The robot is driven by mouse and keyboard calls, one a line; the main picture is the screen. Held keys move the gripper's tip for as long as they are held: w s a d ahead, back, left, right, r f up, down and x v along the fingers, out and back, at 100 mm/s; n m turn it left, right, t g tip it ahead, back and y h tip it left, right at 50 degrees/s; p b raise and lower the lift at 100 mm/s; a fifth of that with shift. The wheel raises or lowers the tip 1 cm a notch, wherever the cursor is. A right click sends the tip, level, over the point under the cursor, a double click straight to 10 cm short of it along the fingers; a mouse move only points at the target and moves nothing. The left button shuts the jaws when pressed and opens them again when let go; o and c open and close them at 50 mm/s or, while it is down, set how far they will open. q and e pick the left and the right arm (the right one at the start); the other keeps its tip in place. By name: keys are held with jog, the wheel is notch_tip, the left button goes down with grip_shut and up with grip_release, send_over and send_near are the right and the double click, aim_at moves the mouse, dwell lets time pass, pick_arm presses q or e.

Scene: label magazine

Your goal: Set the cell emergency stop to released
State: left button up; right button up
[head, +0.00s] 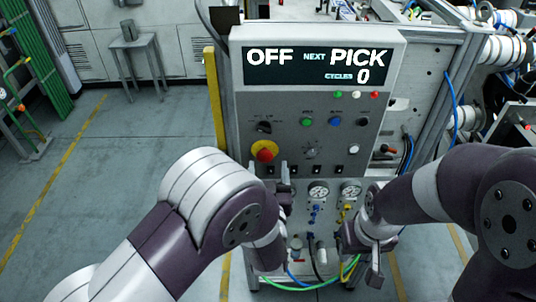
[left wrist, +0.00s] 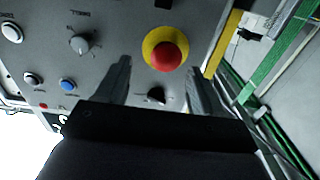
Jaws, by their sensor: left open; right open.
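The cell emergency stop is a red mushroom button on a yellow disc (head: 264,151), at the lower left of the grey control panel (head: 345,100). In the left wrist view the red button (left wrist: 166,56) shows beyond and between my fingers. My left gripper (head: 281,172) is open and empty, just below and right of the button in the head view. Its two fingers show in the left wrist view (left wrist: 158,85), apart from each other. I cannot tell whether they touch the panel. My right gripper (head: 372,262) is open and empty, low in front of the pneumatic panel.
The panel display (head: 317,66) reads OFF, NEXT PICK, CYCLES 0. A black rotary knob (head: 264,127) sits just above the stop. Several coloured buttons, two gauges (head: 318,191) and loose hoses (head: 300,287) lie nearby.

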aim_at(264, 158)
pick_arm(q)
jog(key=shift+w+a+r+p, duration=0.15)
jog(key=shift+w+a, duration=0.25)
jog(key=shift+w, duration=0.2)
jog(key=shift+w+a+f+p, duration=0.15)
jog(key=shift+w+a, duration=0.25)
jog(key=shift+w, duration=0.2)
jog(key=shift+w+d+r, duration=0.1)
jog(key=shift+w, duration=0.1)
jog(key=shift+w+d, duration=0.1)
jog(key=shift+d, duration=0.45)
jog(key=shift+a, duration=0.3)
jog(key=c, duration=0.9)
grip_shut()
jog(key=shift+d, duration=0.1)
pick_arm(e)
jog(key=shift+s+a+r, duration=0.1)
jog(key=shift+a+r, duration=0.2)
jog(key=shift+r, duration=0.25)
pick_arm(q)
jog(key=shift+s+b, duration=0.4)
jog(key=shift+s, duration=0.45)
jog(key=o, duration=0.9)
grip_release()
jog(key=shift+s, duration=0.15)
pick_arm(e)
jog(key=shift+s+f, duration=0.1)
jog(key=shift+f, duration=0.1)
